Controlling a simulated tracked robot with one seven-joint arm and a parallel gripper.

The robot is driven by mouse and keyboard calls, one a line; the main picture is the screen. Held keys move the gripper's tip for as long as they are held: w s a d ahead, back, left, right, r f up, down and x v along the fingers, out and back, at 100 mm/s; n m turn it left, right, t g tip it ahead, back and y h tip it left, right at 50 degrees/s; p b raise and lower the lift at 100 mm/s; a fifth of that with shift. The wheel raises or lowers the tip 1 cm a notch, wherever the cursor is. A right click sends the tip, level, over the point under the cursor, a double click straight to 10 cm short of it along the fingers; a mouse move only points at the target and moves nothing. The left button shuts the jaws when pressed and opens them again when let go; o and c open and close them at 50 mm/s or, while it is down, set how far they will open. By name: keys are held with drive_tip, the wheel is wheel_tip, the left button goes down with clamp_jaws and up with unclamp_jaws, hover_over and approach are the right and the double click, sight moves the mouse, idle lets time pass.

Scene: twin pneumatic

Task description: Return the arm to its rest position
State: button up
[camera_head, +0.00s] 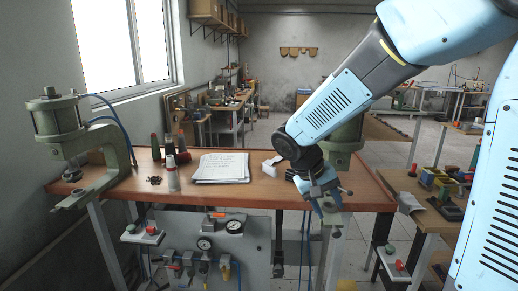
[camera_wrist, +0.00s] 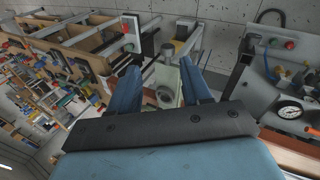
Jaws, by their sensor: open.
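My gripper (camera_head: 330,205) hangs at the front edge of the wooden workbench (camera_head: 262,196), right of its middle, pointing down and in front of the right-hand pneumatic press (camera_head: 343,150). In the wrist view my gripper (camera_wrist: 168,82) shows two blue fingers spread apart, with nothing held between them. Part of a pale green metal piece with a round end (camera_wrist: 166,97) shows beyond the fingers. My blue arm comes in from the upper right and hides much of the right-hand press.
A green press (camera_head: 62,135) stands at the bench's left end. Bottles (camera_head: 172,172), a paper stack (camera_head: 222,167) and a small white object (camera_head: 270,162) lie between. A panel with gauges (camera_head: 234,226) hangs below. A side table (camera_head: 436,200) with parts stands right.

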drive_tip(key=s+d+r+t+y, duration=0.2)
drive_tip(key=s+d+r, duration=0.1)
drive_tip(key=s+r, duration=0.2)
drive_tip(key=s+d+r+m+t+y, duration=0.1)
drive_tip(key=s+r, duration=0.4)
drive_tip(key=s, duration=0.5)
drive_tip(key=shift+d+r+t+y, duration=0.3)
drive_tip(key=shift+d+t+y, duration=0.6)
drive_tip(key=shift+d+y, duration=0.25)
